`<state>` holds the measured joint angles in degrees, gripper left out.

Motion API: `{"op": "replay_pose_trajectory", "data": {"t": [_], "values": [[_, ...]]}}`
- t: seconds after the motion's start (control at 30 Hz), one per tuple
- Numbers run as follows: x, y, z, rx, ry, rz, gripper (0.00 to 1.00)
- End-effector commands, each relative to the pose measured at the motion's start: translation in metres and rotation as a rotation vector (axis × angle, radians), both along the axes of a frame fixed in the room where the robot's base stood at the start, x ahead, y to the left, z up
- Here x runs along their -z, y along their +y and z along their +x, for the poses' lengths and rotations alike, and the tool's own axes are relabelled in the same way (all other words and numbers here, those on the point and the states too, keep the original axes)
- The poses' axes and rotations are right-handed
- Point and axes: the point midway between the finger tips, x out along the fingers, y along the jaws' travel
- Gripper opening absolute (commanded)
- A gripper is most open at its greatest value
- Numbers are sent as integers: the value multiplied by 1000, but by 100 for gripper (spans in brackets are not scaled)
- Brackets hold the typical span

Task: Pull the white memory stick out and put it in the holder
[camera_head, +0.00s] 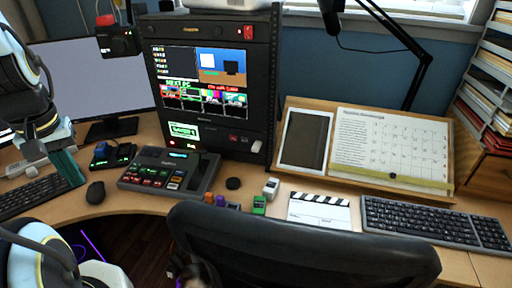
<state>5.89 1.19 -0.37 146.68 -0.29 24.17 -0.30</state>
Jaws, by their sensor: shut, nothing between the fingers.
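A small white piece (256,147), which looks like the white memory stick, sticks out of the lower right front of the black rack unit (262,95). It is too small to see how it is seated. Small coloured blocks stand on the desk in front of the rack, among them a green one (259,207), a purple one (220,201) and a white one (271,187). I cannot tell which of them is the holder. My gripper (72,172) is at the far left above the keyboard, pointing down, its teal fingers shut and empty, well apart from the rack.
A control panel with lit buttons (165,172) and a mouse (95,192) lie between my gripper and the rack. A clapperboard (319,211), a keyboard (433,221) and a slanted board (285,110) are to the right. A dark chair back (300,245) blocks the front.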

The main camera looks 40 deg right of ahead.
Motion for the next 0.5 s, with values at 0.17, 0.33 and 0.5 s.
{"op": "replay_pose_trajectory", "data": {"t": [0.17,0.33,0.5], "values": [[0,0,0,0,0,0,0],[0,0,0,0,0,0,0],[0,0,0,0,0,0,2]]}}
